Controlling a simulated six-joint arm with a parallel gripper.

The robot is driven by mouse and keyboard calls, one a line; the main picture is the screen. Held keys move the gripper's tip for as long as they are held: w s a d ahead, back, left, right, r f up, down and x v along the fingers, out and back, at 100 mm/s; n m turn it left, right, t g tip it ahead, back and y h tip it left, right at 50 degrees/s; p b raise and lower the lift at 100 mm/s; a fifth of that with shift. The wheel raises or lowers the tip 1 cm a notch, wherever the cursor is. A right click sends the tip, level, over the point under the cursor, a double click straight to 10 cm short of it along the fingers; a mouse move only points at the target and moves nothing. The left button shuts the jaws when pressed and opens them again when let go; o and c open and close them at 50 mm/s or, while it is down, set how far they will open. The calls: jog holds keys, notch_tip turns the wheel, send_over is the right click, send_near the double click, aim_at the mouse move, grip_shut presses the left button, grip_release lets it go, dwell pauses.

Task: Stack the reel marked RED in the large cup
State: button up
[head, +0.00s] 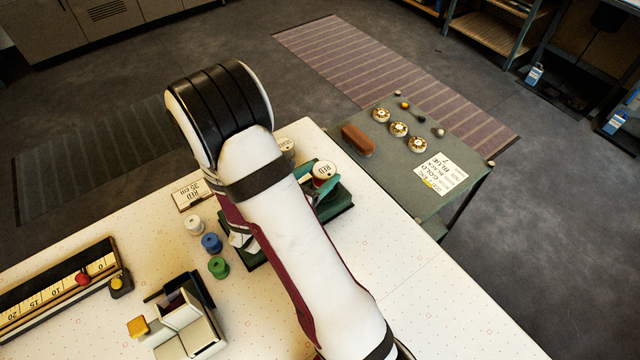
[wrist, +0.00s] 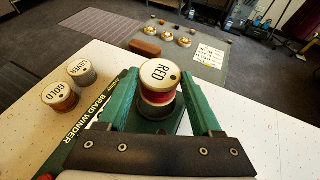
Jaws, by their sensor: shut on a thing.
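The reel marked RED (wrist: 160,78) has a cream top with black lettering and a red winding. My gripper (wrist: 161,90) has green fingers, one on each side of this reel, and is shut on it. The reel also shows in the head view (head: 324,169), beside my arm, above the end of a dark green base (head: 340,203). In the wrist view this base carries the words BRAID WINDER (wrist: 88,126). Whether the reel touches anything below is hidden.
Reels marked GOLD (wrist: 59,95) and SILVER (wrist: 80,72) stand left of the winder. A RED 35 cm card (head: 188,195), white, blue (head: 211,243) and green spools, a ruler (head: 65,290) and a small box-like device (head: 185,325) are on the white table. A grey-green side table (head: 450,150) adjoins.

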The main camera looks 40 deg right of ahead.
aim_at(317, 187)
jog(key=shift+f, duration=1.6)
jog(key=shift+f, duration=0.3)
jog(key=o, duration=1.4)
